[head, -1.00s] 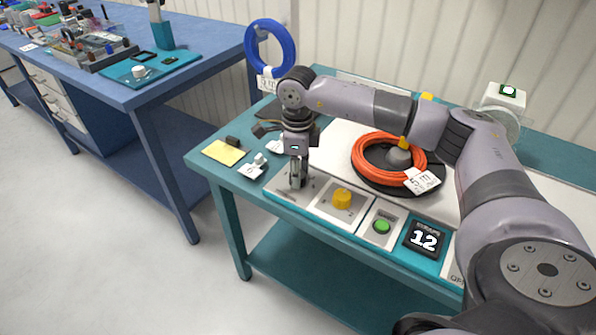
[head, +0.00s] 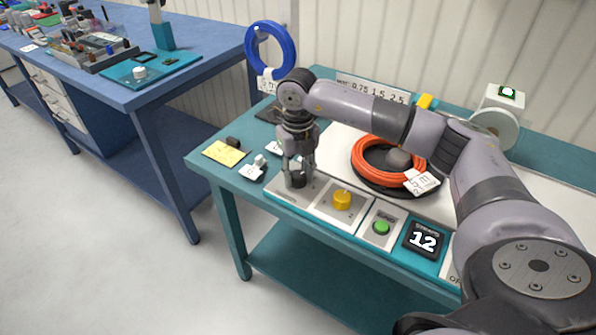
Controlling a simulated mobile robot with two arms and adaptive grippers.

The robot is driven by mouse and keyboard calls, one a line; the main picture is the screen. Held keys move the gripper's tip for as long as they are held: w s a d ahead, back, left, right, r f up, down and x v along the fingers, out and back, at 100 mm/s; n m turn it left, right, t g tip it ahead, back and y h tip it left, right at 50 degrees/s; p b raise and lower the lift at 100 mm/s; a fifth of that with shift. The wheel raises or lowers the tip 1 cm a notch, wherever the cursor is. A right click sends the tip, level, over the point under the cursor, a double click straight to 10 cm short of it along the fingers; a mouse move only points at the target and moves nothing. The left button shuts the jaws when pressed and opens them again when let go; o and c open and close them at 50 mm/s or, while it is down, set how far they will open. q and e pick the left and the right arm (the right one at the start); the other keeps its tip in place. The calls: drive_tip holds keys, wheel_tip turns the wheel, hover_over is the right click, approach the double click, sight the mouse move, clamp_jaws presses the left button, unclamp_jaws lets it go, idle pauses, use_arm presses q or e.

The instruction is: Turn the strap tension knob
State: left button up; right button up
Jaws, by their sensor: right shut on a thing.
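My right gripper (head: 297,172) points down over the leftmost panel plate (head: 282,192) at the front of the teal bench. It is shut on a dark knob (head: 297,180) that stands on this plate, with a finger on either side. The fingers partly hide the knob, and the plate's label is too small to read. A yellow knob (head: 342,200) sits on the plate just to the right, apart from the gripper. My left gripper is not in view.
A green button (head: 381,227) and a display reading 12 (head: 423,239) lie to the right. An orange cable coil (head: 378,152) sits behind. A blue coil (head: 270,48) hangs at the back left. A yellow note (head: 224,152) lies at left.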

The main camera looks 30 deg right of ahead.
sight(298, 175)
drive_tip(key=shift+r+m, duration=0.1)
drive_tip(key=shift+m, duration=1)
drive_tip(key=shift+w, duration=0.1)
drive_tip(key=o, duration=1.2)
drive_tip(key=shift+c, duration=0.2)
wheel_tip(298, 175, up, 12)
